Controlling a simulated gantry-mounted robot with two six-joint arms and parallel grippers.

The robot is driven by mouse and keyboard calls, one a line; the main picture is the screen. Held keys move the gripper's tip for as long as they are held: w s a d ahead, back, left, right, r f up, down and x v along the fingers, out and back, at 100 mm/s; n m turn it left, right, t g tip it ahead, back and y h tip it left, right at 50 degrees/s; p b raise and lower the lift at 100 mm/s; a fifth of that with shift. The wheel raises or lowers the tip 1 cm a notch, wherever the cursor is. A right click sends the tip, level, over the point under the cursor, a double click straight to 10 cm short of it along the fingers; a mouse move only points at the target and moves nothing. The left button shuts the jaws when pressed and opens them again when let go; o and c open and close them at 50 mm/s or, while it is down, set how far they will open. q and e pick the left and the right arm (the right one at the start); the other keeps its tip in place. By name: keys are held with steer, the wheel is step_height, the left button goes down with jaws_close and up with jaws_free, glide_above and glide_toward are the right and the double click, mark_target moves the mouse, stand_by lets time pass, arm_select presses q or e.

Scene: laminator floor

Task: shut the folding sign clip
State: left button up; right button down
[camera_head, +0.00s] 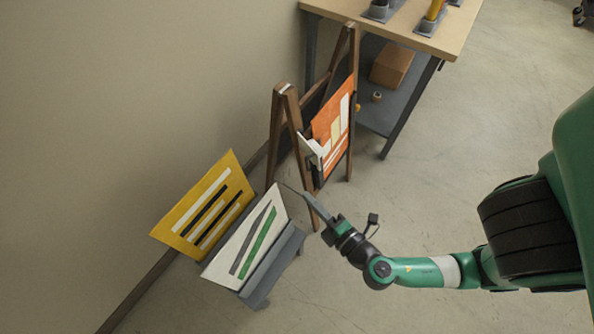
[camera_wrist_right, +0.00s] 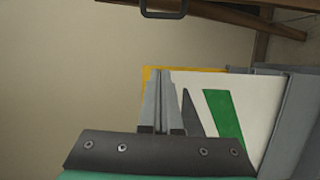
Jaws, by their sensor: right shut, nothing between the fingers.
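The folding sign (camera_head: 283,125) is a brown wooden A-frame standing by the wall. It carries an orange poster (camera_head: 334,122) with pale bars. A pale grey and white piece, seemingly the clip (camera_head: 311,150), sticks out at the poster's lower left edge. Whether it is open or shut is too small to tell. My right gripper (camera_head: 307,196) is shut and empty, below the clip and apart from it, by the white board's upper right corner. Its closed fingers (camera_wrist_right: 159,72) also show in the right wrist view. A dark metal loop (camera_wrist_right: 164,14) is cut off at that view's top. My left gripper is out of view.
A white board (camera_head: 247,238) with grey and green stripes leans on a grey stand (camera_head: 272,265). A yellow board (camera_head: 204,207) stands behind it against the wall. A wooden-topped table (camera_head: 410,30) is at the back. The floor at centre right is clear.

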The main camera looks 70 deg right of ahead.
arm_select(q)
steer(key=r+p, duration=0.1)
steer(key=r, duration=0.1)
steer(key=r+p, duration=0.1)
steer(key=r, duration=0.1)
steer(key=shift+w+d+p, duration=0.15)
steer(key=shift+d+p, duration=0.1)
steer(key=shift+p, duration=0.1)
arm_select(e)
steer(key=w+d, duration=0.4)
steer(key=d, duration=0.4)
steer(key=shift+w+d+f+n, duration=0.15)
steer(key=shift+f+n, duration=0.15)
steer(key=shift+f, duration=0.15)
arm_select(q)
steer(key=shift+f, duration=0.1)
